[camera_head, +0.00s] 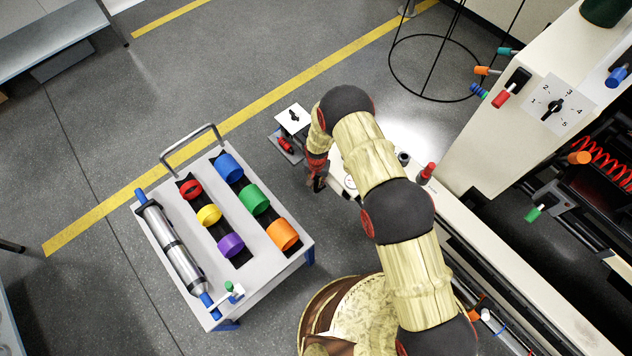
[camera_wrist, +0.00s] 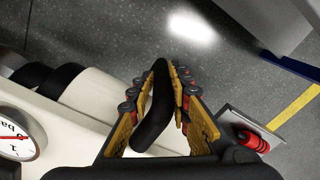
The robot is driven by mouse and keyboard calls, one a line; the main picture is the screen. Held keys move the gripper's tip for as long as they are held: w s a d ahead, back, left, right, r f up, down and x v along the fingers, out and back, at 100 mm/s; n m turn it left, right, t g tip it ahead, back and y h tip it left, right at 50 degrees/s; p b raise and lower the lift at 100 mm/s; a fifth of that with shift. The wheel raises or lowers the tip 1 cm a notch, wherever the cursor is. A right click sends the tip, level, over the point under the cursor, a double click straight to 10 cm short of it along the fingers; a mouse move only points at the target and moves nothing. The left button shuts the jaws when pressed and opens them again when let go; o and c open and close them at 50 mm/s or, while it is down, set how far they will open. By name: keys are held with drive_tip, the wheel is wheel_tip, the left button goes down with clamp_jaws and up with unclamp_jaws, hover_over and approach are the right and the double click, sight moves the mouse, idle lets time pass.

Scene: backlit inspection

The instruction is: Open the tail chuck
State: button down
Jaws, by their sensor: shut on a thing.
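My gripper (camera_wrist: 166,78) has its two yellow fingers shut around a black lever (camera_wrist: 157,112) in the wrist view. A round pressure gauge (camera_wrist: 14,146) marked "bar" sits on the pale housing left of the lever. In the head view my gripper (camera_head: 318,184) is at the far end of the pale machine bed, beside the housing, and my arm hides much of that area. I cannot make out the tail chuck itself.
A small plate with a red part (camera_head: 286,146) stands beyond my gripper; the red part (camera_wrist: 252,140) also shows in the wrist view. A cart (camera_head: 262,283) with coloured rings and a metal cylinder (camera_head: 172,248) stands left. A dial panel (camera_head: 556,106) is on the right.

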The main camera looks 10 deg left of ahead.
drive_tip(key=shift+w+a+r, duration=0.1)
drive_tip(key=shift+w+a, duration=0.15)
drive_tip(key=shift+a, duration=0.1)
drive_tip(key=c, duration=1.7)
unclamp_jaws()
drive_tip(key=shift+s, duration=0.1)
drive_tip(key=shift+d, duration=0.1)
wheel_tip(320, 180, up, 12)
drive_tip(key=shift+f, duration=0.1)
